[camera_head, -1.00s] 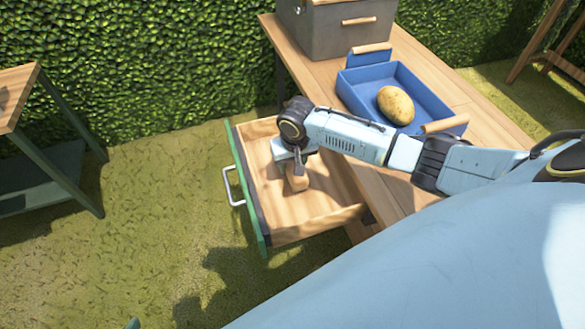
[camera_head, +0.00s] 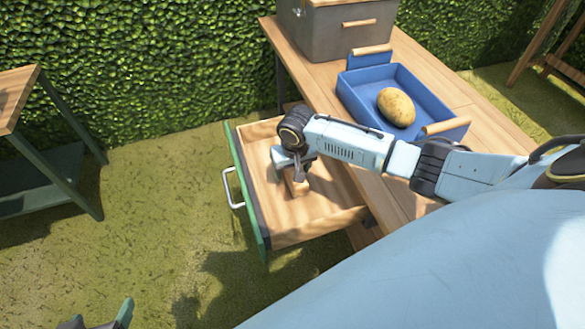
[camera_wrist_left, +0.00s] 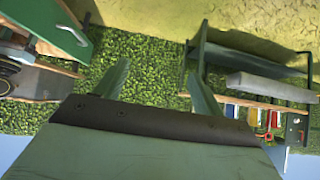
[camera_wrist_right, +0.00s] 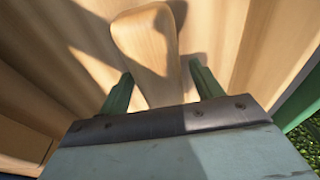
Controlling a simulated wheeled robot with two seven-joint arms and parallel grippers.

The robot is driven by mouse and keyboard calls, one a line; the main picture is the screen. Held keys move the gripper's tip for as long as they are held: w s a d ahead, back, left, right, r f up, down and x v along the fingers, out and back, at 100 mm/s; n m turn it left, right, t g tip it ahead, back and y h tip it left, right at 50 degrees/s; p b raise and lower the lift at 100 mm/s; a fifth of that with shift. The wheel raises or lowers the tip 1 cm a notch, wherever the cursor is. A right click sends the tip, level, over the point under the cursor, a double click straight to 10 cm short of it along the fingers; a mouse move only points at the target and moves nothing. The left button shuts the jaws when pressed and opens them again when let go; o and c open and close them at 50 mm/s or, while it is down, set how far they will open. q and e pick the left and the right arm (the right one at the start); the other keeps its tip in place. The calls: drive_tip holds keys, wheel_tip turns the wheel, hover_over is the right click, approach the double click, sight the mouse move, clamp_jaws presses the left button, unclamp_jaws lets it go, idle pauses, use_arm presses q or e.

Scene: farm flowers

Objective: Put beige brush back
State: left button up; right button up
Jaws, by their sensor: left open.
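The beige brush (camera_head: 297,186) is in the open wooden drawer (camera_head: 312,215), partly hidden by my right gripper (camera_head: 288,170). In the right wrist view the brush (camera_wrist_right: 147,45) is a smooth pale wooden piece, its near part between the two green fingers of the right gripper (camera_wrist_right: 162,85). The fingers are apart, with a visible gap to the brush on the right. The bristles are not visible. My left gripper (camera_head: 97,318) shows at the bottom left edge of the head view, over grass. It is open and empty in the left wrist view (camera_wrist_left: 158,75).
The drawer's green front with a metal handle (camera_head: 232,188) sticks out from the wooden table (camera_head: 478,105). A blue tray (camera_head: 355,98) on the table holds a potato (camera_head: 396,107). A grey box (camera_head: 325,38) stands behind it. Another table (camera_head: 18,92) is at the left.

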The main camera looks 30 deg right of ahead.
sight(293, 169)
drive_tip(key=shift+r, duration=0.25)
drive_tip(key=r, duration=0.1)
drive_tip(key=r+p, duration=0.1)
drive_tip(key=r, duration=0.1)
drive_tip(key=shift+s+p, duration=0.25)
drive_tip(key=shift+p, duration=0.1)
use_arm(q)
drive_tip(key=s+a+f+g+y+p, duration=0.2)
drive_tip(key=s+a+f+g, duration=0.2)
drive_tip(key=s+f+g, duration=0.3)
use_arm(e)
drive_tip(key=r, duration=0.3)
drive_tip(key=shift+s+a+r, duration=0.1)
drive_tip(key=shift+s+r, duration=0.1)
drive_tip(key=shift+r, duration=0.15)
use_arm(q)
wheel_tip(293, 169, down, 6)
drive_tip(key=a+p, duration=0.2)
drive_tip(key=shift+s+t, duration=0.15)
drive_tip(key=shift+t, duration=0.15)
use_arm(e)
drive_tip(key=r, duration=0.3)
drive_tip(key=s+r, duration=0.1)
drive_tip(key=r, duration=0.1)
drive_tip(key=shift+a, duration=0.1)
drive_tip(key=shift+w, duration=0.1)
